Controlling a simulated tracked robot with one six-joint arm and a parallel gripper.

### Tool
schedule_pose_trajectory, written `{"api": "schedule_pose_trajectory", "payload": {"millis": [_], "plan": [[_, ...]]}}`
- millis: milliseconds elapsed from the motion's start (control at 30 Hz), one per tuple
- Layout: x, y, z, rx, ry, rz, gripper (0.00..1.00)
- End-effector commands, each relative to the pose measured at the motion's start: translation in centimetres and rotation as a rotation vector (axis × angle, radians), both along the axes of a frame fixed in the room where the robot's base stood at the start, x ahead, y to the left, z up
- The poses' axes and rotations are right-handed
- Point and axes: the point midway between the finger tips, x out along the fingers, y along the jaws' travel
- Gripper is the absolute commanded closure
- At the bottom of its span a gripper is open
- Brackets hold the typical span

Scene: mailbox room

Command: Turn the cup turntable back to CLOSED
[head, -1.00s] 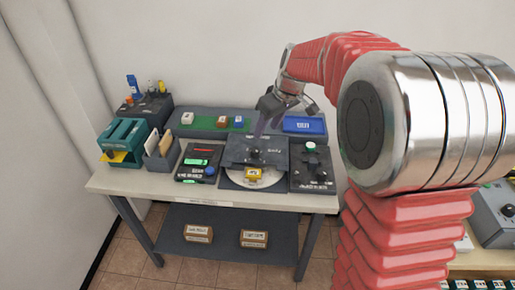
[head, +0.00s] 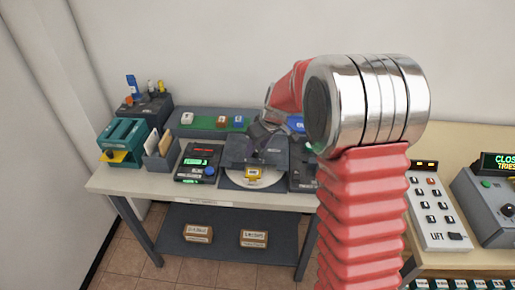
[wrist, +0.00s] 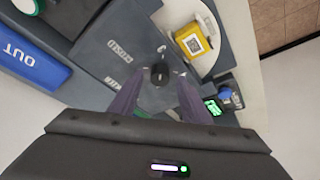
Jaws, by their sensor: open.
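The cup turntable is a dark square housing (head: 250,151) with a pale round disc (head: 240,180) showing at its front. A black knob (wrist: 160,73) rises from the housing, whose top (wrist: 120,55) carries lettering in the wrist view. My gripper (wrist: 155,80) is open, its two dark fingers on either side of the knob in the picture. Whether they touch it I cannot tell. In the head view my gripper (head: 262,148) hangs over the housing and hides the knob.
A black device with a green display (head: 197,162) stands left of the turntable, and a dark panel (head: 303,170) stands close on its right, partly hidden by my arm. A blue OUT tray (wrist: 30,58) lies behind. Card holder (head: 160,143) and teal rack (head: 122,142) stand further left.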

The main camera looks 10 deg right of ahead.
Motion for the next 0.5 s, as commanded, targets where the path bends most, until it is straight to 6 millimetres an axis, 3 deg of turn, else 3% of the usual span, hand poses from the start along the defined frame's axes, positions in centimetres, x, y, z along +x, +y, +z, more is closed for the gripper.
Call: {"api": "schedule_pose_trajectory", "payload": {"millis": [167,500], "plan": [[0.37,0.23,-1.02,0.0,0.0,0.0,0.57],[0.42,0.24,-1.07,0.0,-0.001,0.001,0.61]]}}
